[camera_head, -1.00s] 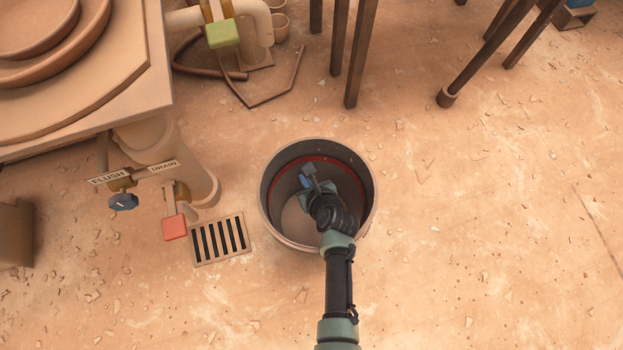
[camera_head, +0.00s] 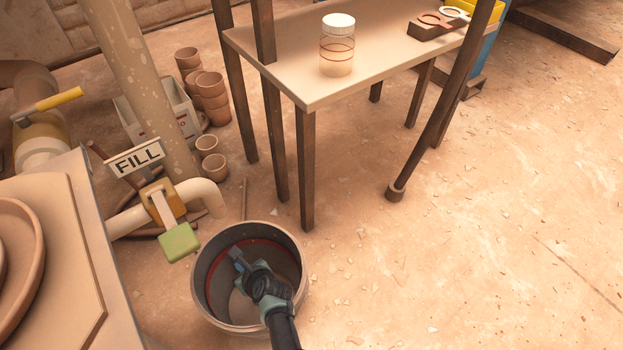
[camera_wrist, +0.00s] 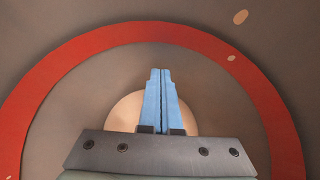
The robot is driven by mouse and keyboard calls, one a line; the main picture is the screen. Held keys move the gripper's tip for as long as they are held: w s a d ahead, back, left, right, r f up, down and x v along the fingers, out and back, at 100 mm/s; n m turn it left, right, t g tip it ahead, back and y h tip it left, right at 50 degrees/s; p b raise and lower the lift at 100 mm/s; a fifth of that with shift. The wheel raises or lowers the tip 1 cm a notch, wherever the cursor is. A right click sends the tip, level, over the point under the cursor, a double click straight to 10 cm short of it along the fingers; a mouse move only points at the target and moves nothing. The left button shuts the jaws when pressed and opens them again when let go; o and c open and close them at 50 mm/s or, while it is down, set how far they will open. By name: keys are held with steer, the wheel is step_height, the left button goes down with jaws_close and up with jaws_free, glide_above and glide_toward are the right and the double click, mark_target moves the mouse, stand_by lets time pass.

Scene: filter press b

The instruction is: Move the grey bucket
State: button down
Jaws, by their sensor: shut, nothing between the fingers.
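The grey bucket (camera_head: 209,312) stands open-topped on the floor in the head view, just right of and below the green-handled valve. A red ring (camera_head: 226,252) runs around its inner wall; the wrist view shows this ring (camera_wrist: 55,75) as a wide arc. A pale round patch (camera_wrist: 122,112) shows at the bottom. My gripper (camera_head: 237,256) reaches down inside the bucket, with its arm coming over the near right rim. Its blue fingers (camera_wrist: 160,74) are shut together with nothing between them. I cannot tell whether the gripper touches the bucket wall.
A pipe with a FILL sign (camera_head: 137,158) and green valve handle (camera_head: 180,242) is close at the bucket's upper left. A table (camera_head: 300,75) with dark legs and a jar (camera_head: 337,48) stands behind. Small pots (camera_head: 207,92) stand at back left. Floor to the right is clear.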

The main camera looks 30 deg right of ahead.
steer(key=shift+r, duration=0.1)
stand_by(0.3)
steer(key=p+v, duration=1.2)
steer(key=shift+s+r, duration=0.25)
steer(key=shift+r, duration=0.1)
